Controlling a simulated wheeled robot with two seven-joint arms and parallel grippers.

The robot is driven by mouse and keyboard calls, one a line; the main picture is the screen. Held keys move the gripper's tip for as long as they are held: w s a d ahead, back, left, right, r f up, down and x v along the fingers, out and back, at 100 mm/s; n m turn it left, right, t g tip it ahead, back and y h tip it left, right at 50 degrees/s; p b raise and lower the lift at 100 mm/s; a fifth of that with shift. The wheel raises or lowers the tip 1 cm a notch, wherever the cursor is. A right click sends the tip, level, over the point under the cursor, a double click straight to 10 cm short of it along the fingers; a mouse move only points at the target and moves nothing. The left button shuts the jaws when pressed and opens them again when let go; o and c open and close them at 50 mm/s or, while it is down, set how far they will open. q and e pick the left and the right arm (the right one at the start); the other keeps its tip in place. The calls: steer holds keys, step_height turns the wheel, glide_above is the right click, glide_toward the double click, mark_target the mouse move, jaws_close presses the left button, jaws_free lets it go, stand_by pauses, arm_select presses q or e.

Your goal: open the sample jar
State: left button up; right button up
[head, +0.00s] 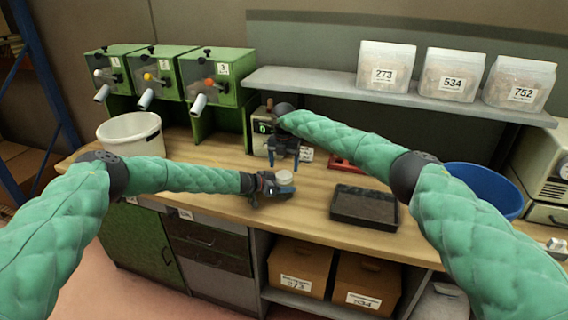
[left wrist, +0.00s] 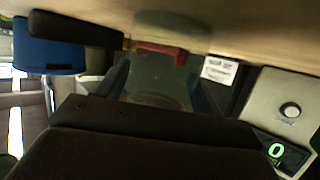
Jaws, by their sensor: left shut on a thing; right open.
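The sample jar (head: 285,178) shows a pale, round top in the head view. It is held in my left gripper (head: 278,186) near the front edge of the workbench. In the left wrist view the jar (left wrist: 160,75) is a dim, see-through greenish body between the two fingers, and its lower part in the picture is dark. My left gripper (left wrist: 160,90) is shut on it. My right gripper (head: 283,160) is open and empty, its blue fingers pointing down, behind the jar in front of the scale. I cannot tell whether the lid is loose.
The scale (head: 261,128) stands behind my right gripper. A red tray (head: 342,163) lies to its right, and a black tray (head: 364,207) sits nearer the front edge. A white bucket (head: 130,135) stands at left, a blue bucket (head: 484,189) at right. A shelf (head: 320,82) with bags overhangs the back.

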mark_target(284, 174)
steer(key=shift+s+a+f, duration=0.2)
steer(key=shift+a+f, duration=0.05)
steer(key=shift+a+r+y, duration=0.2)
steer(key=shift+a+y, duration=0.1)
steer(key=shift+w+a+r+m, duration=0.1)
steer(key=shift+a+r+m, duration=0.15)
steer(key=shift+r, duration=0.25)
steer(key=r+m, duration=0.1)
steer(key=m, duration=0.1)
steer(key=r+m, duration=0.1)
steer(key=m, duration=0.1)
steer(key=shift+w+d, duration=0.2)
steer(key=m, duration=0.3)
steer(key=r+m, duration=0.1)
steer(key=shift+d+m, duration=0.25)
steer(key=shift+d, duration=0.1)
steer(key=m, duration=0.4)
steer(key=shift+d+m, duration=0.3)
steer(key=shift+f, duration=4)
steer(key=shift+c, duration=0.4)
